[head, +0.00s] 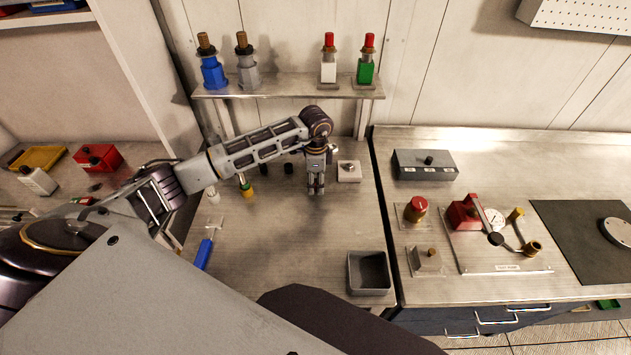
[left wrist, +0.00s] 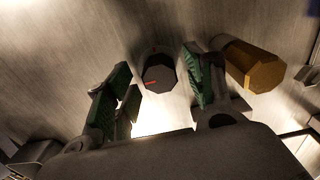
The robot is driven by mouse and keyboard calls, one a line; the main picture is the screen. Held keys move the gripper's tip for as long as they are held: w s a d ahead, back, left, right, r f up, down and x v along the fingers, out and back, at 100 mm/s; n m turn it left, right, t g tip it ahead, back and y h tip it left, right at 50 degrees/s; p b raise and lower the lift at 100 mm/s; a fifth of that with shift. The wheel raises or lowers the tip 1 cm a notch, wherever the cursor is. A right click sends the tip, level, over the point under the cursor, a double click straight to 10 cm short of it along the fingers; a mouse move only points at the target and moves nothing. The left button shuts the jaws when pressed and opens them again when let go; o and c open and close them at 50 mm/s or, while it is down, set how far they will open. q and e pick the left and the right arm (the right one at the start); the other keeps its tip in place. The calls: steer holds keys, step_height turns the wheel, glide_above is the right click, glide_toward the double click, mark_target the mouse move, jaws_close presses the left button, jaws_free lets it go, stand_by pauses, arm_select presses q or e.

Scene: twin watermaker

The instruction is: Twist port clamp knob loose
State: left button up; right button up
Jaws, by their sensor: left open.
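My left gripper (head: 316,189) points down over the left steel bench in the head view. In the left wrist view its green-padded fingers (left wrist: 158,85) are apart, with nothing held. A black faceted knob with a red mark (left wrist: 160,73) shows in the gap between them, with no clear contact. A brass faceted knob (left wrist: 255,69) is just right of the right finger. In the head view, two small black knobs (head: 288,168) stand left of the gripper. I cannot tell which knob is the port clamp knob. My right gripper is not in view.
A pale block (head: 348,171) sits right of the gripper. A raised shelf (head: 300,90) with several bottle-like fittings is behind. A grey open bin (head: 370,274) stands at the front right, and a blue-handled tool (head: 204,252) lies left. The middle of the bench is clear.

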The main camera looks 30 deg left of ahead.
mark_target(315, 182)
arm_select(q)
step_height(315, 182, up, 11)
steer(key=shift+r, duration=0.2)
stand_by(0.5)
steer(key=shift+f, duration=0.1)
stand_by(0.5)
